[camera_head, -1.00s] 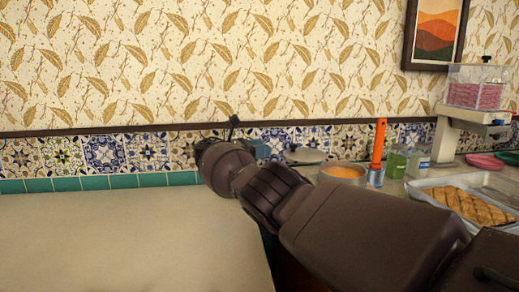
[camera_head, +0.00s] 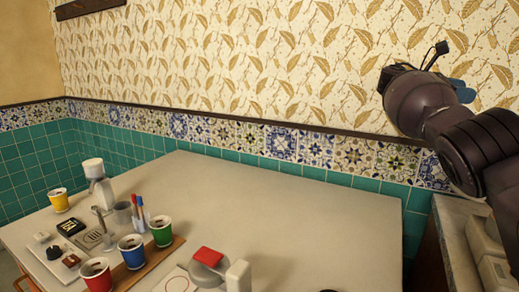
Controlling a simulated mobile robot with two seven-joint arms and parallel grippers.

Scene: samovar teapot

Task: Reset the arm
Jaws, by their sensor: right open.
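My right gripper (camera_head: 456,84) is at the upper right, raised in front of the leaf-patterned wall. Its arm comes in from the right edge. I see it from behind, and the dark wrist hides most of the fingers; a blue-grey part shows beyond it. It is open, and I see nothing held in it. It is well above and to the right of the pale table (camera_head: 300,215), apart from everything on it. My left gripper is not in view.
Red (camera_head: 95,276), blue (camera_head: 131,252), green (camera_head: 161,232) and yellow (camera_head: 59,201) cups stand at the table's left, near a white-topped dispenser (camera_head: 93,169) and pens. A red-topped item (camera_head: 208,256) is front centre. A counter (camera_head: 455,232) stands right. The table's middle is clear.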

